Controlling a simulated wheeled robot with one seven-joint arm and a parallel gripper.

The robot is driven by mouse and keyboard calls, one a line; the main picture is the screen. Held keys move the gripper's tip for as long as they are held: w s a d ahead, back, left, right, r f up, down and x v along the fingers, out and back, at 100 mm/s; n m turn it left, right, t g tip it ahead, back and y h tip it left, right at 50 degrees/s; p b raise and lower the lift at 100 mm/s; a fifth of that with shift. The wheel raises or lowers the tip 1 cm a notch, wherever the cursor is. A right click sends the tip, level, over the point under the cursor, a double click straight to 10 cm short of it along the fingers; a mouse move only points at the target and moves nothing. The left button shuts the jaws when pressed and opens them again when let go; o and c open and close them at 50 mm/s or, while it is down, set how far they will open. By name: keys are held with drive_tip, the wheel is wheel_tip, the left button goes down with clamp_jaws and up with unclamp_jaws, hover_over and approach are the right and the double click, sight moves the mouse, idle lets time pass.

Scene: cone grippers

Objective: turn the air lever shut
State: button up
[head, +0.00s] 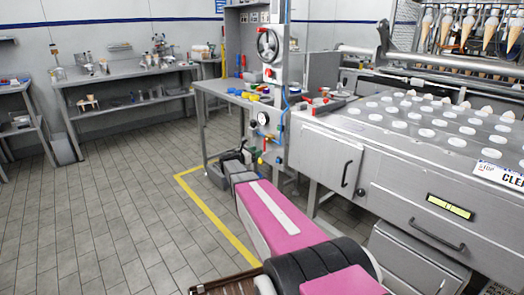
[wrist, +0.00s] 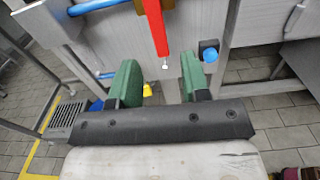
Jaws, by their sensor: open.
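A red lever (wrist: 156,28) hangs from a brass-coloured fitting at the top of the wrist view. Its lower end shows between and just beyond my open green fingertips, with a gap on both sides. My gripper (wrist: 160,76) is empty. In the head view the gripper is small and dark beside the grey valve panel (head: 267,146), below the round gauge. Small red, yellow and blue parts crowd there, and I cannot clearly tell the lever apart from them.
A blue pipe (wrist: 90,6) and a blue-capped part (wrist: 208,52) lie near the fingers. A steel machine (head: 400,150) with a door and handles stands to the right. A steel workbench (head: 125,78) is at the back left. The tiled floor at left is clear.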

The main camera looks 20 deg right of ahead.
drive_tip(key=v, duration=0.4)
drive_tip(key=shift+s+a, duration=0.1)
drive_tip(key=shift+a, duration=0.25)
drive_tip(key=shift+s, duration=0.1)
drive_tip(key=s+a+f+m+g+y, duration=0.1)
drive_tip(key=s+f+m+g+y, duration=0.1)
drive_tip(key=s+f+m+y, duration=0.45)
drive_tip(key=s+a+f+m+g+y, duration=0.15)
drive_tip(key=s+m, duration=0.25)
drive_tip(key=s, duration=0.5)
drive_tip(key=s+a+f+m+g+y, duration=0.1)
drive_tip(key=s+a+f+m+y, duration=0.1)
drive_tip(key=s+a+m+y, duration=0.2)
drive_tip(key=s+a+f+m+g+y, duration=0.1)
drive_tip(key=s+a+m+y, duration=0.4)
drive_tip(key=s, duration=0.6)
drive_tip(key=shift+s+a+f+m+g, duration=0.2)
drive_tip(key=shift+a+f+m+g, duration=0.15)
drive_tip(key=shift+a+f+m, duration=0.7)
drive_tip(key=shift+d+r, duration=0.1)
drive_tip(key=shift+r, duration=0.15)
